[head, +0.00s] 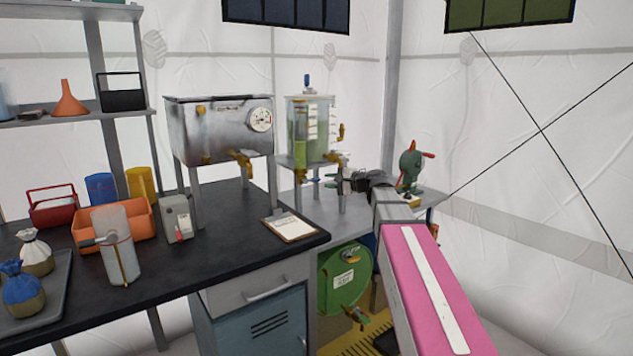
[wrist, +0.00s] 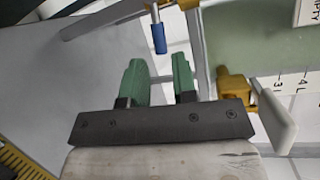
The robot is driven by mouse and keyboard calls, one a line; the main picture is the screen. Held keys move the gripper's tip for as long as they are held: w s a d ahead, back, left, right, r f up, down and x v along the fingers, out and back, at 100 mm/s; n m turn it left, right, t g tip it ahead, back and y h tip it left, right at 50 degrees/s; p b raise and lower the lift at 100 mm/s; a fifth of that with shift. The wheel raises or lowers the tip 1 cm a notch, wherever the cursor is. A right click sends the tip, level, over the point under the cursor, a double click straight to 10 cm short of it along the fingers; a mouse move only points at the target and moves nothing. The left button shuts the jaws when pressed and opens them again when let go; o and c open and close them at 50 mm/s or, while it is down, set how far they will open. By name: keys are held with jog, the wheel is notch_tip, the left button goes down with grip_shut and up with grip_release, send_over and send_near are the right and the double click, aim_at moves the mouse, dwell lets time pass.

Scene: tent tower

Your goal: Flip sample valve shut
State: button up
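A clear tank (head: 309,130) with green liquid stands on a grey frame at the back in the head view. Brass fittings (head: 333,158) are on its lower right, and a small blue handle (head: 331,184) shows below. In the wrist view a blue handle (wrist: 159,38) on a thin metal rod hangs just beyond the fingertips. A yellow valve body (wrist: 236,88) with a pale lever (wrist: 276,121) is to its right. No label shows which is the sample valve. My gripper (wrist: 157,70) is open, its green fingers apart and nothing between them; in the head view its fingers are hard to make out.
A metal boiler (head: 221,132) with a gauge and brass tap stands left of the tank. A green drum (head: 345,282) with a tap is below the bench. A clipboard (head: 290,227) lies on the black counter (head: 225,222).

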aim_at(318, 180)
jog(key=shift+x, duration=3.2)
grip_shut()
